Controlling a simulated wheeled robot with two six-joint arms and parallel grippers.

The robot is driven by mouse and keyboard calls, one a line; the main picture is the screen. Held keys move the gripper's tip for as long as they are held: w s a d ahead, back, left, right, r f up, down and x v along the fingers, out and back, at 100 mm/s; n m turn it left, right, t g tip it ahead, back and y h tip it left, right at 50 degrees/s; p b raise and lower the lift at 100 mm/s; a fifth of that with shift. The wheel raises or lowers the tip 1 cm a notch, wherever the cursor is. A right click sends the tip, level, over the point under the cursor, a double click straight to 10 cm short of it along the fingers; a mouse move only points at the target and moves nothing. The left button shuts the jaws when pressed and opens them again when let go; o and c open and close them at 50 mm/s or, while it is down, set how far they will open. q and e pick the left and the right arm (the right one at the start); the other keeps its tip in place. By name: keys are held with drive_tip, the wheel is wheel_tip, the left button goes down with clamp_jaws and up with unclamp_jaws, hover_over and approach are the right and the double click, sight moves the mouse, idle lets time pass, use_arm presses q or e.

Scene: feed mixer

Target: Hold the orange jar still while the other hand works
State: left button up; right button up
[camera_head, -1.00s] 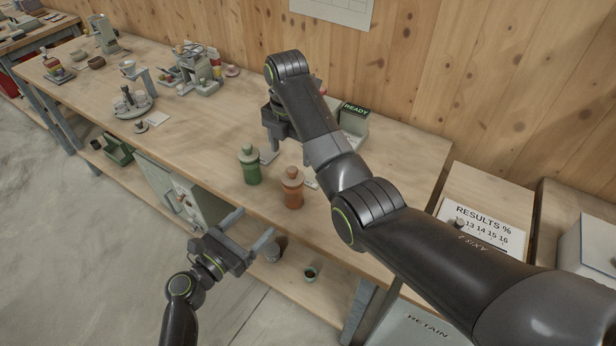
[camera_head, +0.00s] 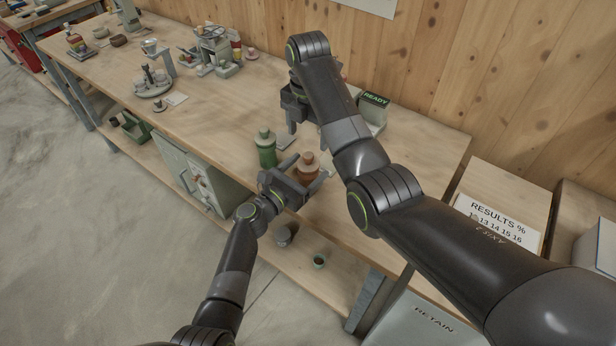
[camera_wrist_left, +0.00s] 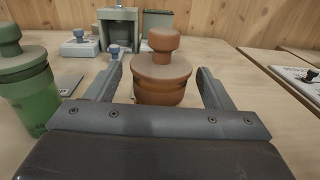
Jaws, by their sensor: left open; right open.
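The orange jar (camera_head: 308,159), with a round knobbed lid, stands upright near the front edge of the bench. My left gripper (camera_head: 312,169) is open and level with it. In the left wrist view the orange jar (camera_wrist_left: 162,78) stands between the two spread finger tips, with a gap on each side. Its lower part is hidden behind the gripper's body. A green jar (camera_head: 265,148) stands just left of it and also shows in the left wrist view (camera_wrist_left: 30,92). My right gripper (camera_head: 303,120) is open, above the bench behind the jars, partly hidden by its own arm.
A device with a READY display (camera_head: 372,110) stands at the back, near my right arm. A flat grey plate (camera_wrist_left: 68,82) lies behind the green jar. Several instruments stand farther left on the bench (camera_head: 215,100). A small pot (camera_head: 319,261) stands on the lower shelf.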

use_arm(q)
drive_tip(key=shift+x, duration=1.4)
use_arm(e)
drive_tip(key=shift+w, duration=0.1)
use_arm(q)
drive_tip(key=shift+c, duration=0.3)
